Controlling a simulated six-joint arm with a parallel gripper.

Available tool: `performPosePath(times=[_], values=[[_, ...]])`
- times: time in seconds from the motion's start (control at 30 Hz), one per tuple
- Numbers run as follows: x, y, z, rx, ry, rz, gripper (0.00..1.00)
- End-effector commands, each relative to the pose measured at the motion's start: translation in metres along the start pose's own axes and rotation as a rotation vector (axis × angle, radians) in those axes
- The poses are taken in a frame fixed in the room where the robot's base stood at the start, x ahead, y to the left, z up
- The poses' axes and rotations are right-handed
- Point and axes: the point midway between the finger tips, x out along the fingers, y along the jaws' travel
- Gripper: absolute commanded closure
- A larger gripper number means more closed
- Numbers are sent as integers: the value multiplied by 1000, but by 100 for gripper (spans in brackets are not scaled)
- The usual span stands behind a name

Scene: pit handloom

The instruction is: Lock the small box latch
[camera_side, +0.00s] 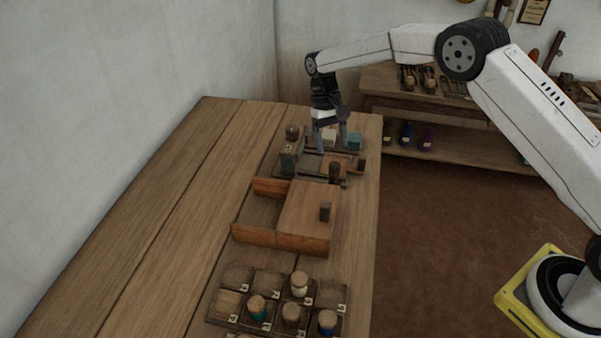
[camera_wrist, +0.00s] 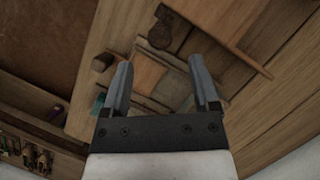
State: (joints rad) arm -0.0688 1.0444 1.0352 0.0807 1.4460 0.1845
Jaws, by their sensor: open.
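My gripper (camera_side: 331,143) is open and empty, pointing down over the far right part of the wooden table. In the wrist view its two fingers (camera_wrist: 160,64) stand apart, with a low wooden fixture behind them. That fixture (camera_side: 310,166) has rails, a dark upright knob (camera_side: 335,172) and a smaller peg (camera_side: 361,165). The dark knob also shows in the wrist view (camera_wrist: 161,36). I cannot tell for sure which part is the small box latch.
A teal block (camera_side: 354,141) and a grey-green block (camera_side: 287,160) stand close to my gripper. A tray (camera_side: 236,277) with several capped jars lies at the near end. The table's left part (camera_side: 170,220) is clear. A shelf (camera_side: 460,150) stands behind at the right.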

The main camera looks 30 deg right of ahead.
Motion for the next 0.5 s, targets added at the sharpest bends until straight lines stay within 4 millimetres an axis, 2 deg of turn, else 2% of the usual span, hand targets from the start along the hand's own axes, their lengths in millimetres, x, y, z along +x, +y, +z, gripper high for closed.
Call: performPosePath(times=[0.2, 0.5], values=[[-20, 0, 0, 0, 1, 0, 23], [-25, 0, 0, 0, -1, 1, 23]])
